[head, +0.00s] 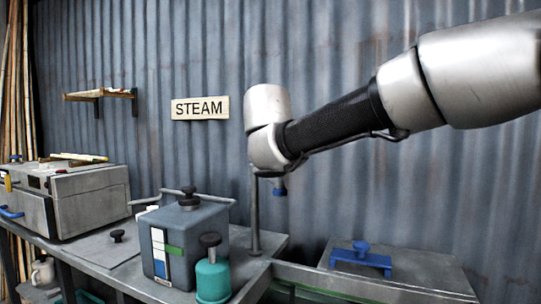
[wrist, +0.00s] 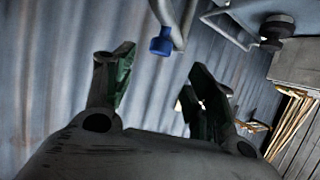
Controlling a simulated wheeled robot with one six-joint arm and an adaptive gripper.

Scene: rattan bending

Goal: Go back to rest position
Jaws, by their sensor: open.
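My gripper (wrist: 160,62) shows in the wrist view with its two dark, green-padded fingers spread wide and nothing between them. In the head view my arm reaches in from the right, and its end link stands in front of the corrugated wall, above the bench (head: 103,252). The gripper's fingers are hidden in the head view. A grey post (head: 254,220) rises from the bench just below the arm's end. A blue tip (head: 279,188) hangs beside it; a blue tip (wrist: 161,44) on a grey pipe also shows beyond the fingers in the wrist view.
A grey tank (head: 205,240) with a black knob and a teal bottle (head: 213,279) stand on the bench below. A metal box (head: 85,198) is at left. A STEAM sign (head: 200,108) and small shelf (head: 100,95) are on the wall. A blue clamp (head: 361,258) sits lower right.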

